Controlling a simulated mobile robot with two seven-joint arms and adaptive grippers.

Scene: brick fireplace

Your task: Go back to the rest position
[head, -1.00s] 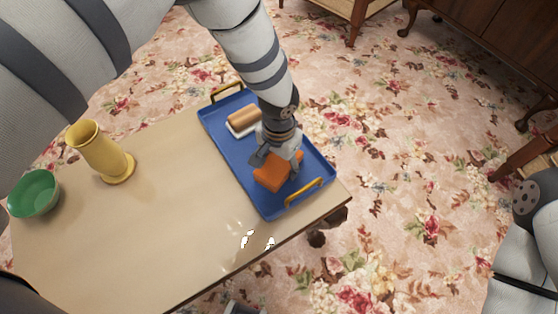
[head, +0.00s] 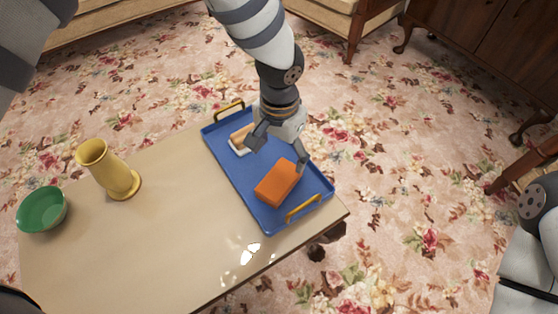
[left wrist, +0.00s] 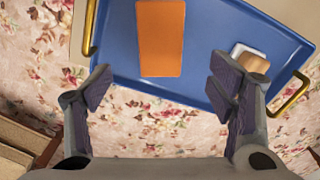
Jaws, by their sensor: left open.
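My left gripper (head: 277,150) is open and empty above the blue tray (head: 238,172), clear of the orange block. Its two spread fingers (left wrist: 160,95) show in the left wrist view, with nothing between them. The orange block (head: 278,182) lies on the tray near its front right end; it also shows in the left wrist view (left wrist: 160,38). My right arm shows at the right edge of the head view, but its gripper is out of view.
A tan and white item (head: 240,138) lies at the tray's far end, partly hidden by my gripper. A yellow vase (head: 108,170) and a green bowl (head: 41,209) stand on the table (head: 150,240) to the left. A dark wooden cabinet (head: 480,50) stands at the back right.

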